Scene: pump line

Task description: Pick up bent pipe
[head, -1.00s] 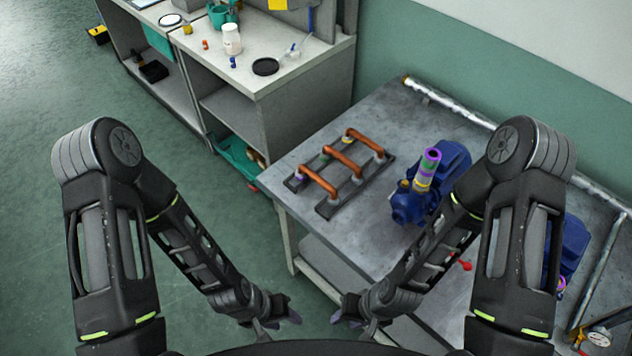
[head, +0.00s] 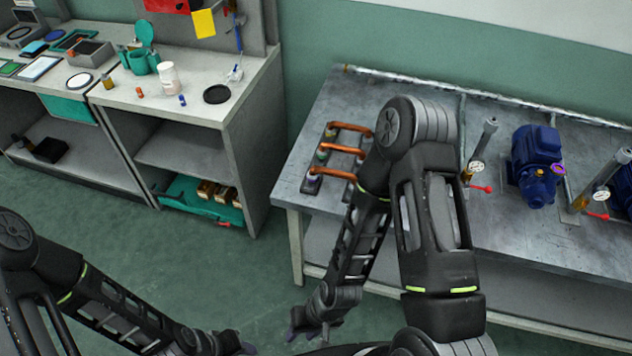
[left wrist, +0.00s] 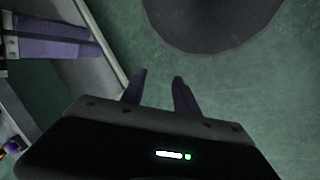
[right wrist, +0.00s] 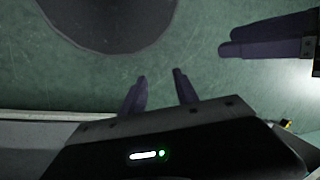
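Several bent pipes of orange copper colour lie in a dark rack on the metal table (head: 450,240). One bent pipe (head: 342,149) is in the middle of the rack, another (head: 350,127) at the back, and the front one is partly hidden by my right arm. My right gripper (head: 308,332) hangs low in front of the table, well away from the pipes. In the right wrist view its fingers (right wrist: 160,92) are apart with nothing between them. My left gripper (left wrist: 158,90) is also open and empty, low at the bottom left of the head view.
A blue pump (head: 537,160) stands on the table to the right of the rack, near upright pipes with gauges and red-handled valves. A grey workbench (head: 240,85) with a white bottle (head: 168,78) and small items stands at the left. Green floor lies free between.

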